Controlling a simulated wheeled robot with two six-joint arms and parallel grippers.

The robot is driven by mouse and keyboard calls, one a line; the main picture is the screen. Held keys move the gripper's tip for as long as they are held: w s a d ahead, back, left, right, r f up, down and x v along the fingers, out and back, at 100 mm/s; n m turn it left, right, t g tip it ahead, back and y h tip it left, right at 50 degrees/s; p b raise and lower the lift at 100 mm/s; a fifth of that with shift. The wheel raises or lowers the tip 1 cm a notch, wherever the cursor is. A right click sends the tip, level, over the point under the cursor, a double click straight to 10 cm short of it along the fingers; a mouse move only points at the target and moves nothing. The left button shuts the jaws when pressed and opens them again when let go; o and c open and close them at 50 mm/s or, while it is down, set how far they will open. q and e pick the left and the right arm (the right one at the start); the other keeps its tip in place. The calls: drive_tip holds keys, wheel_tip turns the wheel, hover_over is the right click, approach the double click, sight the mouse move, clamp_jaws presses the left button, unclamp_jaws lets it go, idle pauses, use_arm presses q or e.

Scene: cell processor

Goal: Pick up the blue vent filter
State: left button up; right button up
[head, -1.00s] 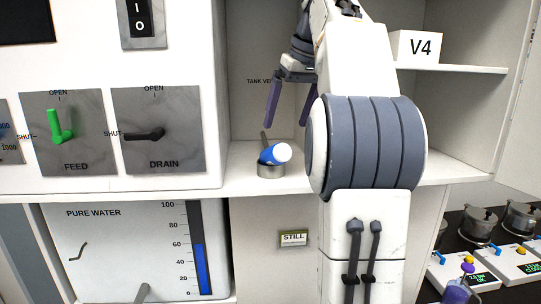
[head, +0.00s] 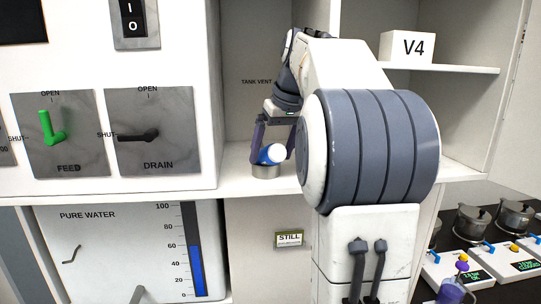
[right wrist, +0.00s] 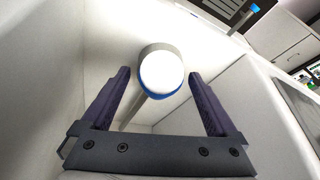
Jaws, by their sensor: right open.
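The blue vent filter (head: 267,155) has a white end cap and rests tilted on a round metal holder (head: 267,172) on the shelf. My right gripper (head: 272,157) has come down over it, with one finger on each side. In the right wrist view the filter (right wrist: 161,72) shows its white end with a blue rim, between and just beyond the open fingertips (right wrist: 160,75). Clear gaps show on both sides in that view.
A white cabinet with the FEED (head: 60,135) and DRAIN (head: 150,133) panels stands close on the left. A V4 box (head: 406,47) sits on an upper shelf at right. Pots (head: 472,222) and small devices stand on a dark counter at lower right.

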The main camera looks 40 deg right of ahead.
drive_tip(key=c, duration=1.5)
drive_tip(key=shift+r, duration=0.1)
